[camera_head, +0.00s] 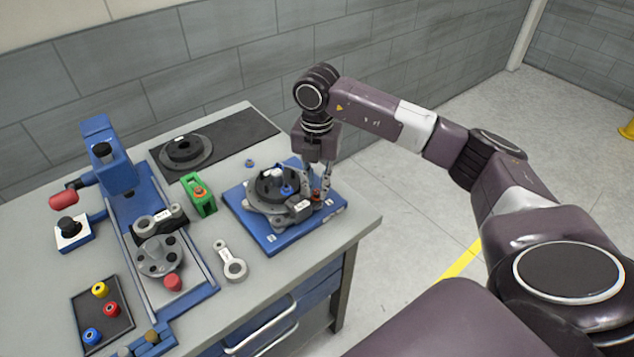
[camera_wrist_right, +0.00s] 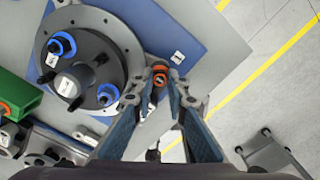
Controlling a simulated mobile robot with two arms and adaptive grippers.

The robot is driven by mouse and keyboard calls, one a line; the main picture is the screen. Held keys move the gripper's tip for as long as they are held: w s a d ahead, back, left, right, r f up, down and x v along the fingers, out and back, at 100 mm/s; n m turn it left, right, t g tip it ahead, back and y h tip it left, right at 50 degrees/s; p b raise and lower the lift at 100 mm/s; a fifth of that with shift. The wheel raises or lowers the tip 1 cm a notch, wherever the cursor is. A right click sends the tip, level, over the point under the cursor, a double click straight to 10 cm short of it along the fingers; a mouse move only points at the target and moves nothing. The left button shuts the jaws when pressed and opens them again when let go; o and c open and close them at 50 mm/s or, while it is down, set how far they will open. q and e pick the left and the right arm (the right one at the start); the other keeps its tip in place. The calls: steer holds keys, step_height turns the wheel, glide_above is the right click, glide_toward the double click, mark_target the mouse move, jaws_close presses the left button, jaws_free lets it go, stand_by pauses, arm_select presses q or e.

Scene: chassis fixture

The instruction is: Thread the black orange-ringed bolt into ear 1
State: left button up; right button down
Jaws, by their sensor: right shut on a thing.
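My right gripper (camera_head: 318,192) points down at the right side of the blue fixture plate (camera_head: 262,232). It is shut on the black orange-ringed bolt (camera_wrist_right: 159,80), whose orange ring shows between the fingertips (camera_wrist_right: 160,74) in the wrist view. The round grey chassis part (camera_head: 262,208) sits on the plate, with a black centre and blue-ringed bolts (camera_wrist_right: 107,94). A grey ear with a white tag (camera_head: 302,206) stands out beside the fingertips. I cannot tell whether the bolt is in the ear's hole or above it. My left gripper is not in view.
Left of the plate stand a green holder (camera_head: 200,198) and a blue press (camera_head: 108,160). A ring-ended link (camera_head: 234,268) lies in front. A tray (camera_head: 84,310) of coloured knobs is at the lower left. The table's right edge is close to the plate.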

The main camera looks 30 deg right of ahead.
steer(key=m, duration=0.2)
steer(key=shift+s+a+f+m, duration=0.15)
steer(key=shift+s+f+m, duration=0.05)
steer(key=shift+f+m, duration=0.15)
steer(key=c, duration=1.8)
jaws_free()
steer(key=shift+w+r, duration=0.1)
steer(key=shift+w, duration=0.05)
steer(key=shift+r, duration=0.1)
steer(key=shift+w+r+p, duration=0.1)
steer(key=shift+r+p, duration=1.05)
steer(key=shift+r, duration=0.15)
steer(key=shift+f, duration=0.1)
